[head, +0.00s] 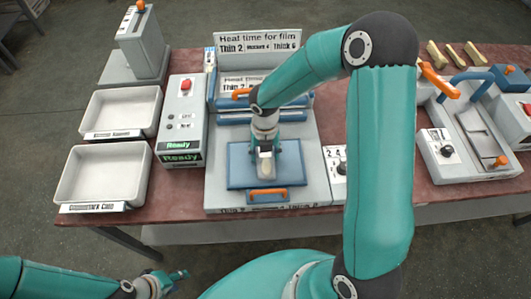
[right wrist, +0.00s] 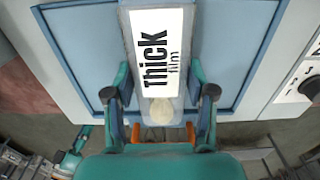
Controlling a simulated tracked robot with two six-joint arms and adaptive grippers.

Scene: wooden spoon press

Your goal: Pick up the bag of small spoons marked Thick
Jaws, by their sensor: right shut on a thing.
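The bag marked "Thick film" (right wrist: 158,55) fills the upper middle of the right wrist view, with a pale spoon end showing at its lower part (right wrist: 160,112). My right gripper (right wrist: 160,98) has a finger on each side of the bag and is shut on it. In the head view the right gripper (head: 267,160) points down over the blue-framed plate (head: 238,178) of the press, and mostly hides the bag. I cannot tell whether the bag touches the plate. My left gripper (head: 172,280) is low at the left, off the table's front edge; its opening is unclear.
Two pale trays (head: 85,109) (head: 65,182) stand at the left. A control box (head: 182,120) with a red button and green "Ready" displays is beside them. A film heat-time sign (head: 258,42) stands behind. Another device with orange handles (head: 425,145) is at the right, near wooden pieces (head: 452,54).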

